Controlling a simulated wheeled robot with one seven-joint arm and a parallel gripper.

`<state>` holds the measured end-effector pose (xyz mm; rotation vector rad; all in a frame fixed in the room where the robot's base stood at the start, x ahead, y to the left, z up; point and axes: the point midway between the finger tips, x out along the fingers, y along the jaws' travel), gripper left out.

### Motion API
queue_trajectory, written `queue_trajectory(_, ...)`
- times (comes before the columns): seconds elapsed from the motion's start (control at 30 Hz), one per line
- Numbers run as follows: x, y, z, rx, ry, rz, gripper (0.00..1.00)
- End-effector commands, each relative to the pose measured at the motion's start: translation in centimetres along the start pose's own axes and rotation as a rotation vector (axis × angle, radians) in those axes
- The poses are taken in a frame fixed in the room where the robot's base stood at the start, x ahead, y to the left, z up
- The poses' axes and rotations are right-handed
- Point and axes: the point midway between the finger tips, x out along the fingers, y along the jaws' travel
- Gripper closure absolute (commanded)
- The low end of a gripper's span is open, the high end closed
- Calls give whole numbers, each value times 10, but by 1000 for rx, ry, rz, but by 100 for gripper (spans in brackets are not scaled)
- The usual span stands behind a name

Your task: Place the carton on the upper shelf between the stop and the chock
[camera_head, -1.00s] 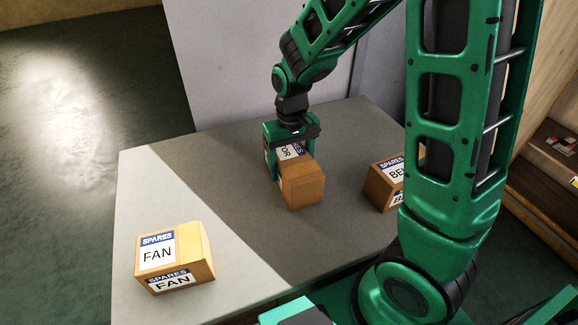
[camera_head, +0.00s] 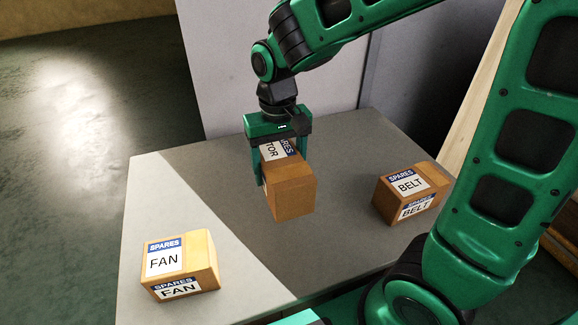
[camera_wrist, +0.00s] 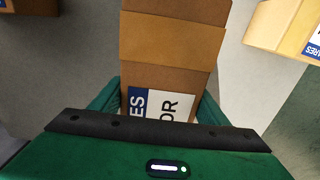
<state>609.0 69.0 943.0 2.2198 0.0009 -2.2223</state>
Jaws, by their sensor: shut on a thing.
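A brown carton (camera_head: 292,196) with a white and blue SPARES label, partly covered and ending in "TOR", is held by my gripper (camera_head: 280,160) above the grey table. The fingers are shut on its two sides near the labelled end. In the wrist view the carton (camera_wrist: 172,45) extends away between the green fingers (camera_wrist: 160,100). Its underside is hidden, and I cannot tell the exact height above the table. The upper shelf, the stop and the chock cannot be made out in these frames.
A FAN carton (camera_head: 200,262) sits at the table's front left, and a BELT carton (camera_head: 410,192) at its right. The grey table (camera_head: 225,215) is clear between them. A pale upright panel (camera_head: 230,60) stands behind the table. A wooden board edge (camera_head: 482,85) rises at the right.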

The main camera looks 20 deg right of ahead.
Motion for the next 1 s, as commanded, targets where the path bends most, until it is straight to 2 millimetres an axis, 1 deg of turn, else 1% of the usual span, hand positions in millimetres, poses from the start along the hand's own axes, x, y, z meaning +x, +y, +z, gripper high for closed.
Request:
queue_trajectory(0.03, -6, -7, 2, -3, 5, -2, 94)
queue_trajectory(0.2, -16, -22, 11, 0, 5, -2, 94)
queue_trajectory(0.4, -22, -30, 17, 0, 3, -1, 94)
queue_trajectory(0.7, -22, -31, 18, 2, 3, -1, 94)
queue_trajectory(1.0, -22, -26, 17, 9, 3, -1, 94)
